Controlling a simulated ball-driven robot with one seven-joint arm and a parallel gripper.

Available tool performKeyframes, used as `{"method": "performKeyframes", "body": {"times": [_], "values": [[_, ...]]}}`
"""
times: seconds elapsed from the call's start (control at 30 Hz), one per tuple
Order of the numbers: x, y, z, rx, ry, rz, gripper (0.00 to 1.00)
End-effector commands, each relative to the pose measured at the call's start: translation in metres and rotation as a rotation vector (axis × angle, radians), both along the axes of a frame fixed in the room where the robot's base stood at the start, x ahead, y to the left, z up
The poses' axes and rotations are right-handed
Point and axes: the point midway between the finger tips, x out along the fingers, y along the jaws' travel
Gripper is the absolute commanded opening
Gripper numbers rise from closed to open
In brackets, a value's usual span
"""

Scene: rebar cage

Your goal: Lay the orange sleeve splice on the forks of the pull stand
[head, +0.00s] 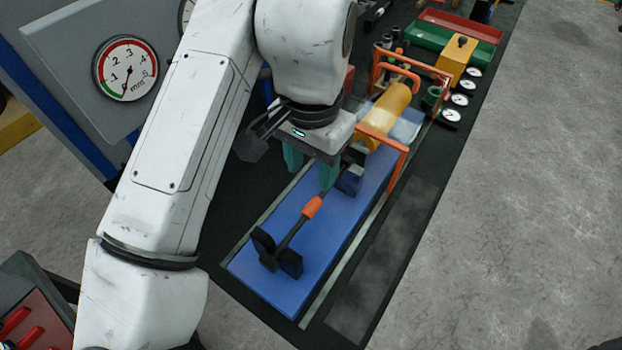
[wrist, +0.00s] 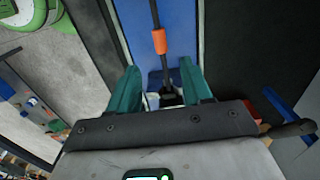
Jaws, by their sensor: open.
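The orange sleeve splice is a dark bar with an orange sleeve (head: 312,207) at its middle; the sleeve also shows in the wrist view (wrist: 159,41). The bar lies lengthwise over the blue bed of the pull stand (head: 252,270). Its near end sits between the prongs of the black near fork (head: 290,263). Its far end reaches the far fork beside my gripper, where exact seating is hard to see. My gripper (head: 311,168) has teal fingers, open and empty, above the far part of the bar. In the wrist view the bar runs between the fingers (wrist: 160,88), apart from both.
An orange frame (head: 398,168) and a yellow cylinder (head: 386,112) stand at the bed's far end. Beyond are a yellow block (head: 457,60), several small dials and red and green trays (head: 450,38). A gauge panel (head: 126,68) stands left. Floor at right is clear.

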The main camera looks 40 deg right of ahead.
Motion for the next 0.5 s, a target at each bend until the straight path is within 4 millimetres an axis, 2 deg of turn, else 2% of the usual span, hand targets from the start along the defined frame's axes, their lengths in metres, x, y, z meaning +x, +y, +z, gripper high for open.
{"method": "performKeyframes", "body": {"times": [0.17,0.5], "values": [[-0.0001,-0.0002,0.0115,-0.001,0.0,-0.001,0.49],[-0.0002,-0.0001,0.0125,0.0,0.0,-0.001,0.49]]}}
